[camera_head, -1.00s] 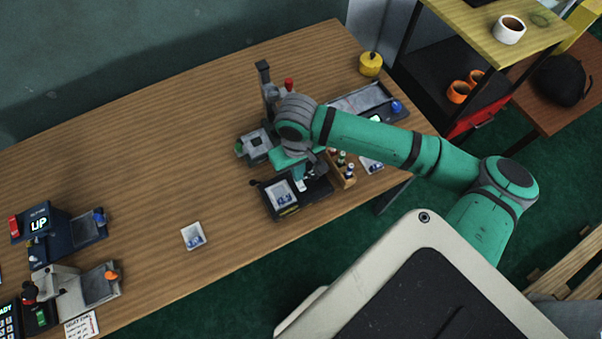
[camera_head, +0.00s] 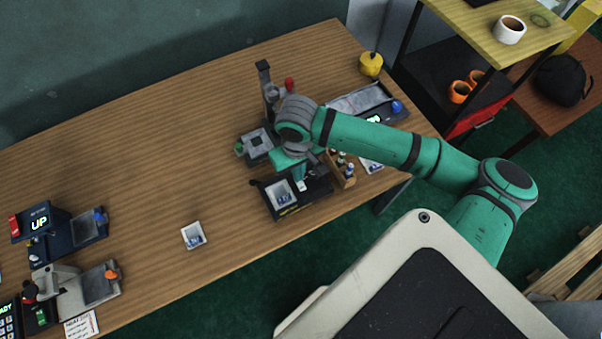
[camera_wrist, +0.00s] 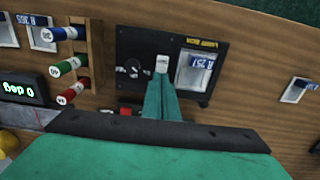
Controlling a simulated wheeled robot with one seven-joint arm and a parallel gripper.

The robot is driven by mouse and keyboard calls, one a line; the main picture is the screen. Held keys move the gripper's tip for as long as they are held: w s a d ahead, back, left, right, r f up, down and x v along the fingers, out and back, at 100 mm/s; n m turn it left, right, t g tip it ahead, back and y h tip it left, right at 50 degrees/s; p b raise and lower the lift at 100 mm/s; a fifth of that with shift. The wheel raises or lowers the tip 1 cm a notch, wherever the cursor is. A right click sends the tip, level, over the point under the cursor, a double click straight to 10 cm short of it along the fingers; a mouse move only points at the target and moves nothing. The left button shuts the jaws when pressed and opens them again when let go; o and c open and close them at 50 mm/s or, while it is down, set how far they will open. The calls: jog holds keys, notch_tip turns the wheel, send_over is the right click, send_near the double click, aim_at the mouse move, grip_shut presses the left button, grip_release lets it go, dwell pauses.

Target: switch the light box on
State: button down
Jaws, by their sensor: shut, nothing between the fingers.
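The light box (camera_head: 314,197) is a black box near the table's front edge, with a yellow label on one side. In the wrist view the light box (camera_wrist: 132,48) carries a small pale switch (camera_wrist: 162,64), a round dark knob (camera_wrist: 133,68) and a framed card (camera_wrist: 195,70) marked "A 251". My gripper (camera_wrist: 162,88) is shut and empty, its green fingertips right at the pale switch; I cannot tell whether they touch it. In the head view my gripper (camera_head: 302,180) points down over the box. I see no clear glow from the box.
A wooden rack with bottles (camera_wrist: 80,66) stands close beside the light box. A grey device (camera_head: 257,146) is behind it. A loose card (camera_head: 193,235) lies on the table to the left, with bare wood around it. Other devices (camera_head: 68,225) stand at far left.

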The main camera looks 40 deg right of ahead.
jog(key=shift+f, duration=0.45)
dwell(0.3)
notch_tip(320, 180, up, 7)
dwell(0.9)
jog(key=shift+w+a, duration=0.1)
dwell(0.4)
